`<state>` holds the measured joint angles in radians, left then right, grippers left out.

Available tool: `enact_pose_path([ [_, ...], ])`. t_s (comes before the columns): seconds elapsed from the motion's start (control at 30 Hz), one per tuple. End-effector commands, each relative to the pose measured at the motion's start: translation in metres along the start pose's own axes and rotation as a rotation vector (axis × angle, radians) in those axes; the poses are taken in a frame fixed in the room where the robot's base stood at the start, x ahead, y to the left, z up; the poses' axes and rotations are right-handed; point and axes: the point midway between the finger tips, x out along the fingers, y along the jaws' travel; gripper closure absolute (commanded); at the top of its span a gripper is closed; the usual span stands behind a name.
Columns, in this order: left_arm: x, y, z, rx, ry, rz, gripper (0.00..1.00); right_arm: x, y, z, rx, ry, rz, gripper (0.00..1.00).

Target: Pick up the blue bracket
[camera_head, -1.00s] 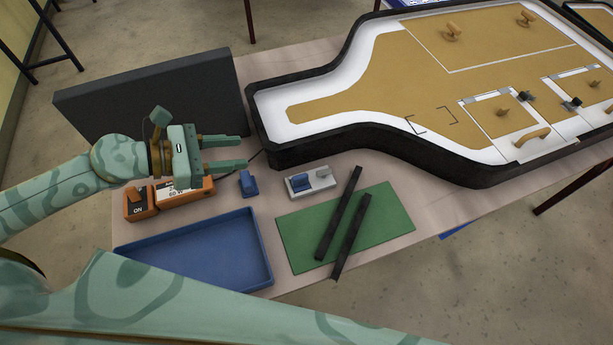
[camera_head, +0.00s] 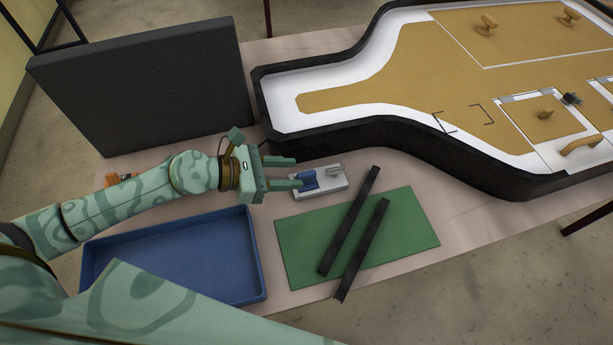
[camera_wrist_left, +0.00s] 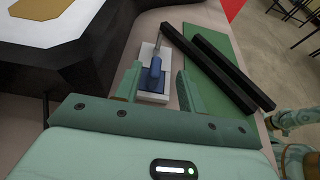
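A small blue bracket (camera_head: 308,180) sits on a white block (camera_head: 328,187) with a grey metal piece at its far right. In the left wrist view the blue bracket (camera_wrist_left: 155,75) stands on the white block between my finger tips. My left gripper (camera_head: 295,172) is open and empty, its fingers pointing right at the bracket's left side in the head view. The left wrist view shows its fingers (camera_wrist_left: 158,88) spread, one on each side of the bracket's near end; contact cannot be told. Part of my right arm shows at the right edge of that view, its gripper unclear.
A green mat (camera_head: 415,225) with two black bars (camera_head: 350,220) lies right of the block. An empty blue tray (camera_head: 180,262) is at front left. A dark upright panel (camera_head: 150,85) stands behind my left arm. A large black-rimmed board (camera_head: 400,140) fills the back right.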

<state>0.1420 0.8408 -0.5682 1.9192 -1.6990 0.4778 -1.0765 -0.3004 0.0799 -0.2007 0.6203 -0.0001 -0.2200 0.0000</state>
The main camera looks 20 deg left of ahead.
Motion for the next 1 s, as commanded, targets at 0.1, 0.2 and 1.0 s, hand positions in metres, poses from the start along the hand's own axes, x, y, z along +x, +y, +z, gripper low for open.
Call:
enact_pose_path([
  [0.1,0.016,0.000,0.000,-0.003,-0.001,0.000,0.60,0.001,0.000,0.000,0.000,0.000,0.000,0.66],
  [0.2,0.021,0.000,-0.001,-0.001,0.000,0.000,0.60,0.001,0.000,0.000,0.001,0.000,-0.001,0.66],
  [1.0,0.072,0.005,-0.005,-0.001,0.001,0.000,1.00,0.011,-0.002,0.004,0.001,-0.009,-0.003,0.66],
])
